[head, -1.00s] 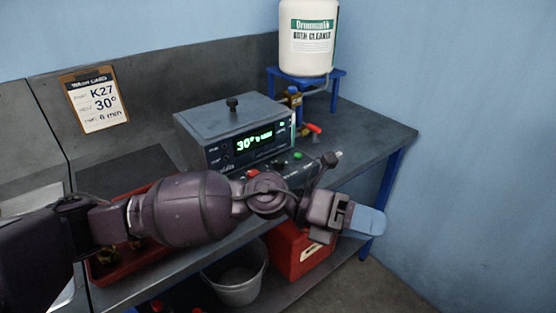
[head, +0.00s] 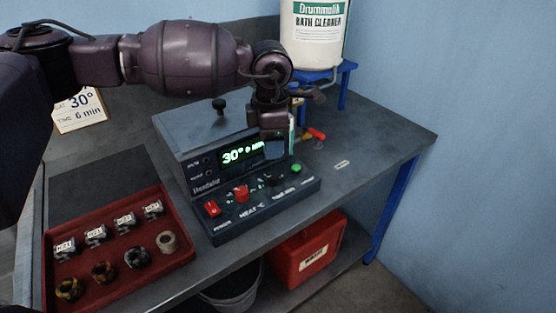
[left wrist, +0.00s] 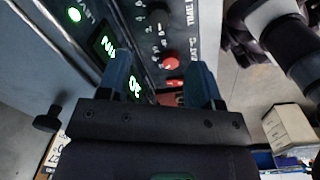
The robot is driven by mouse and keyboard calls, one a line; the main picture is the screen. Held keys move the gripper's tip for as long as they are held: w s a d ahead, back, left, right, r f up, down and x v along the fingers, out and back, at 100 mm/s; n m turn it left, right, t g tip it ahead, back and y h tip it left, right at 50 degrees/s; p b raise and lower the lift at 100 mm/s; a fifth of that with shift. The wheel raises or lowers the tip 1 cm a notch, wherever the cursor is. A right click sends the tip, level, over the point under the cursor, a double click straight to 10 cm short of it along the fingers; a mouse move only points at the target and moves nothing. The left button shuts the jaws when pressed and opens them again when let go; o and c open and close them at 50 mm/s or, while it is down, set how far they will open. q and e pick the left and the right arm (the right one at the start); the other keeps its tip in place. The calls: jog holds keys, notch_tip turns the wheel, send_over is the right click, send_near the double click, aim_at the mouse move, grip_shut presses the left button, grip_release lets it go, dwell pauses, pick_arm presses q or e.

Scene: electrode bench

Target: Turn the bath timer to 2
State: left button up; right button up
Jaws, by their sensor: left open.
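The bath timer is the black knob (head: 275,178) marked for time on the sloped panel, between the red heat knob (head: 242,192) and the green button (head: 296,168). The green display (head: 240,156) reads 30° and seemingly 0 min. My left gripper (head: 275,150) is just above and behind the timer knob, pointing down, apart from it. In the left wrist view the jaws (left wrist: 160,85) are open and empty. There the timer knob (left wrist: 158,18) lies beyond the fingers, near the top edge. Its pointer is too small to read. My right gripper is not in view.
A red tray (head: 185,250) with several labelled and ring-shaped parts stands left of the bath unit (head: 180,133). A red power switch (head: 212,209) is at the panel's left. A cleaner jug (head: 315,35) stands on a blue stand behind. The bench right of the panel is mostly clear.

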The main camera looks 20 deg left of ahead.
pick_arm(q)
send_over(272, 176)
notch_tip(272, 176, down, 5)
jog(key=shift+s, duration=0.15)
notch_tip(272, 176, down, 5)
jog(key=shift+r, duration=0.15)
jog(key=shift+w+a+f, duration=0.1)
jog(key=shift+w+f, duration=0.1)
jog(key=shift+f, duration=0.3)
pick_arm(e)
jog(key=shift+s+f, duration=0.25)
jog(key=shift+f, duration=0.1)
pick_arm(q)
jog(key=shift+c, duration=0.3)
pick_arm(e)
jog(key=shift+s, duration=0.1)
pick_arm(q)
jog(key=c, duration=0.9)
jog(key=shift+o, duration=0.2)
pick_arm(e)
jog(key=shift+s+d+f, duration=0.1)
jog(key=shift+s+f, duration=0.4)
